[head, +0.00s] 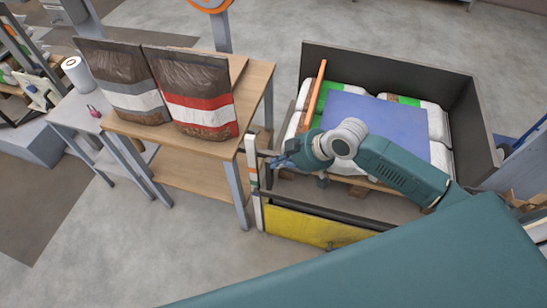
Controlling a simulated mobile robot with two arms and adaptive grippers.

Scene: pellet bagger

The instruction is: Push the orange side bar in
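The orange side bar (316,92) shows at the left side of the dark-walled enclosure, slanting from its upper end down towards my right arm. Its lower end comes close to my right wrist, and I cannot tell whether they touch. My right gripper (277,162) is small and dark, pointing left, below the bar's lower end and beside a pale upright post with coloured marks (254,170). Whether its fingers are open or shut is too small to tell. My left gripper is out of view.
The enclosure (395,62) holds white and green sacks (348,94) under a blue sheet (375,115) on a wooden pallet. A yellow panel (305,226) closes its front. A wooden table (259,86) with two pellet bags (200,98) stands left. Floor is clear at lower left.

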